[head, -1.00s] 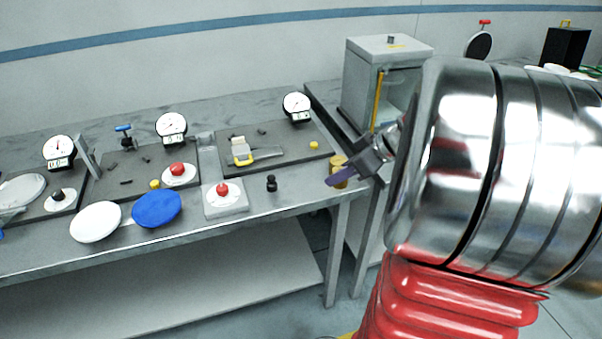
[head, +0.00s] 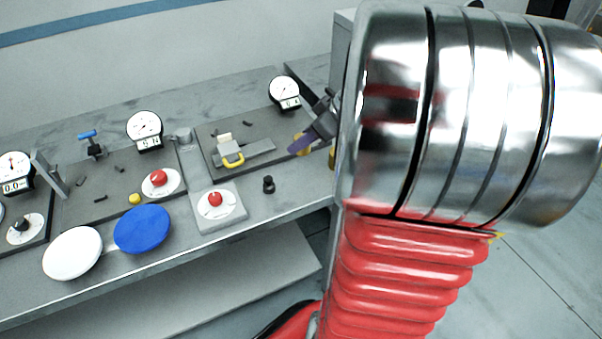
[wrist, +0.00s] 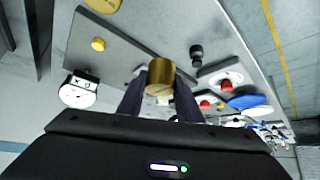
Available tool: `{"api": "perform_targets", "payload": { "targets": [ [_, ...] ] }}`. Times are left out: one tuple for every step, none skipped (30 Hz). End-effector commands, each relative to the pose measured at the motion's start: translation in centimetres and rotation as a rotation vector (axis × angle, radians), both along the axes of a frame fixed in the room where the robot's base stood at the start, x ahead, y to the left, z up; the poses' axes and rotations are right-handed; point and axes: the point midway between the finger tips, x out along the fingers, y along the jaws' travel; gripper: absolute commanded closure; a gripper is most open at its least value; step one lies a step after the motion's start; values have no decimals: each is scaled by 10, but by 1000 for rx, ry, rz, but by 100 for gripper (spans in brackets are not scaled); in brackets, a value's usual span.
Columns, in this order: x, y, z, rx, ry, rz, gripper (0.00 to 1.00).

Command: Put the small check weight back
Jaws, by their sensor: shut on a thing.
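My gripper (wrist: 160,92) is shut on a small brass cylinder, the check weight (wrist: 160,78), held between its two dark purple fingers in the wrist view. The held weight cannot be made out clearly there. A wider brass disc (wrist: 103,4) is cut off at the top of the wrist view. A brass patch (head: 332,156) shows behind my gripper in the head view.
A dial gauge (head: 284,92) stands at the plate's back corner. A black knob (head: 268,185) and a red button on a grey base (head: 215,200) are near the front edge. Blue (head: 142,229) and white (head: 73,252) discs lie further left. Bare bench shows around the knob.

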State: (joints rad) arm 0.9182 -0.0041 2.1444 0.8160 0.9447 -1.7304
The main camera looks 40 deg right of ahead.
Motion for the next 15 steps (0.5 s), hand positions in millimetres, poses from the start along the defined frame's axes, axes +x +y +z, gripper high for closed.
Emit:
{"api": "perform_targets", "payload": {
  "targets": [
    [-1, -2, 1, 0, -1, -7, 100],
    [-2, -4, 1, -1, -2, -10, 100],
    [-3, -5, 1, -1, -1, -14, 100],
    [-4, -6, 1, -2, -2, -17, 100],
    [-5, -7, 1, -1, -1, -19, 100],
    [-6, -8, 1, -1, -1, -23, 100],
    [-6, -8, 1, -1, -1, -24, 100],
    [-7, -9, 0, -1, -1, -25, 100],
    [-7, -9, -1, -1, -1, -28, 100],
    [-7, -10, -2, 0, -1, -28, 100],
    [-7, -10, -4, 0, -1, -29, 100],
    [-8, -10, -8, 2, 0, -29, 100],
    [-8, -10, -11, 3, 0, -31, 100],
    [-8, -10, -15, 3, 0, -31, 100],
    [-8, -10, -21, 2, 1, -30, 100]
  ]
}}
